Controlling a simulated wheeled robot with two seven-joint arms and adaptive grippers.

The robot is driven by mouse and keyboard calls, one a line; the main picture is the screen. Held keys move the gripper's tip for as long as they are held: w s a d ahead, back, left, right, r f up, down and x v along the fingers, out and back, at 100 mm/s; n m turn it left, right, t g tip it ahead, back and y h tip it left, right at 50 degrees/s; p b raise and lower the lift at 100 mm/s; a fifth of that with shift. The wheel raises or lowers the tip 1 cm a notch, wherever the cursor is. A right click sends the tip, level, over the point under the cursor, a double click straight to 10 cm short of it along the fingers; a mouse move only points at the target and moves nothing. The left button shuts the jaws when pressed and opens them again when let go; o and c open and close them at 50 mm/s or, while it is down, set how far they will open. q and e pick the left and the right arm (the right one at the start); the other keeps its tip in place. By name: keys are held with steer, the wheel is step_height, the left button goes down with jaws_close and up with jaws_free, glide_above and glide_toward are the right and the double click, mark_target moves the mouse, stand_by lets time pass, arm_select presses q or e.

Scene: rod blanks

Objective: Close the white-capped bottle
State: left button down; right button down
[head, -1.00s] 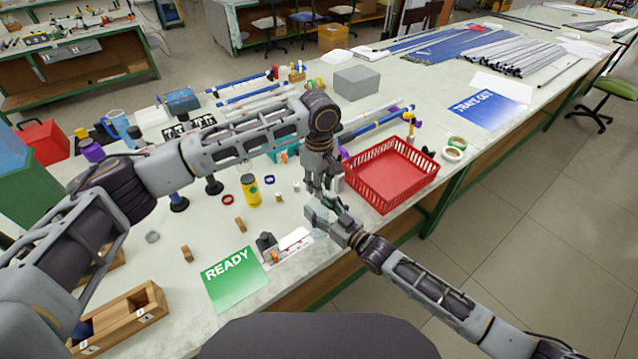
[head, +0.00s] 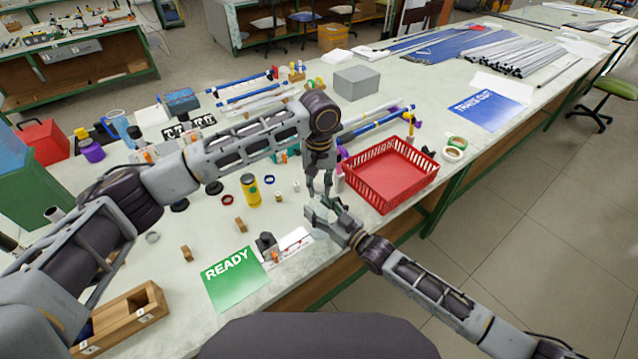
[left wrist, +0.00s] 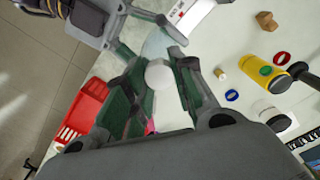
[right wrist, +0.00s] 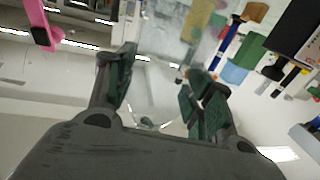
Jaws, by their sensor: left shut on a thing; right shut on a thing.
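My left gripper (head: 319,195) points down just above my right gripper (head: 325,212) at the bench's front edge. In the left wrist view, the left fingers (left wrist: 157,88) are shut on a round white cap (left wrist: 158,74). The clear, translucent bottle (left wrist: 155,45) is just beyond the cap, in the right gripper's jaws. In the right wrist view, the right fingers (right wrist: 160,95) are shut on the see-through bottle (right wrist: 152,88). I cannot tell whether the cap touches the bottle's neck. In the head view the cap is hidden by the left fingers.
A red basket (head: 390,175) stands close to the right of the grippers. A wooden box (head: 125,315) is front left.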

arm_select(q)
steer(key=m, duration=2.6)
steer(key=c, duration=1.2)
jaws_free()
steer(key=shift+r, duration=2.2)
steer(key=shift+c, duration=0.2)
